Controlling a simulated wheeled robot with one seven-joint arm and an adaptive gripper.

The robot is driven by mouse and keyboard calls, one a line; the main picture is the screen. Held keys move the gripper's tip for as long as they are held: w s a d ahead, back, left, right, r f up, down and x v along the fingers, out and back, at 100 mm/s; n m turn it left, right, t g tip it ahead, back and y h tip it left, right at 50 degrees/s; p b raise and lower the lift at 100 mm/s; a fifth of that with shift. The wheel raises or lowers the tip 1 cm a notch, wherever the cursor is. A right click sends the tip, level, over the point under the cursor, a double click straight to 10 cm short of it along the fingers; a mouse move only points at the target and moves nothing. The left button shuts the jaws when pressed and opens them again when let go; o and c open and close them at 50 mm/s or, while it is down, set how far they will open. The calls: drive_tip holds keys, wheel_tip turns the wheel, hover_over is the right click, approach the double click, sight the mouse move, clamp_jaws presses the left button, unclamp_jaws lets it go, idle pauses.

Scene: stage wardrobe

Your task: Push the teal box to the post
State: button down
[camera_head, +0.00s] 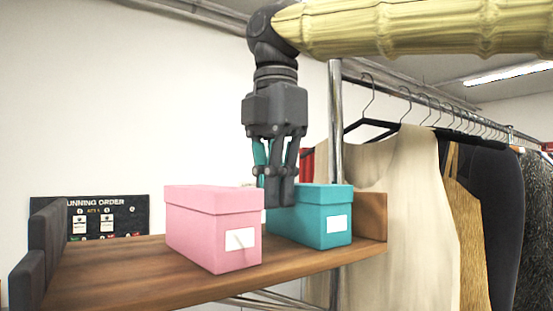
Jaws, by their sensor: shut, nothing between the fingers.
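The teal box (312,225) is a lidded box with a white label, upright on the wooden shelf (150,276), toward its right end. My gripper (281,203) points down with its fingers together and empty, in front of the left part of the teal box in the picture. I cannot tell whether the fingers touch the box. A chrome post (336,125) rises behind the teal box near the shelf's right end. A wooden end piece (372,216) stands just right of the teal box.
A pink lidded box (212,225) stands left of my gripper, close to it. Dark panels (42,250) edge the shelf's left end. Clothes (400,215) hang from a rail at right. A running order board (107,216) is on the wall behind. The shelf's left part is clear.

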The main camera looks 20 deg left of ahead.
sight(292, 240)
drive_tip(key=f, duration=0.2)
drive_tip(key=f+p, duration=0.1)
drive_tip(key=shift+w+a+f, duration=0.2)
drive_tip(key=shift+w+a, duration=0.1)
drive_tip(key=shift+w, duration=0.1)
drive_tip(key=shift+s+d+f, duration=0.25)
drive_tip(key=shift+s+f, duration=0.05)
drive_tip(key=shift+f, duration=0.15)
drive_tip(key=shift+w+a+f, duration=0.1)
drive_tip(key=shift+w+a, duration=0.1)
drive_tip(key=shift+a, duration=0.05)
drive_tip(key=shift+w+d, duration=0.25)
drive_tip(key=shift+d, duration=0.1)
drive_tip(key=shift+w+d, duration=0.35)
drive_tip(key=shift+w, duration=0.3)
drive_tip(key=shift+w+d, duration=0.3)
drive_tip(key=shift+w, duration=0.35)
drive_tip(key=shift+s, duration=0.1)
drive_tip(key=shift+r, duration=0.2)
wheel_tip(292, 240, up, 10)
drive_tip(key=shift+f, duration=0.15)
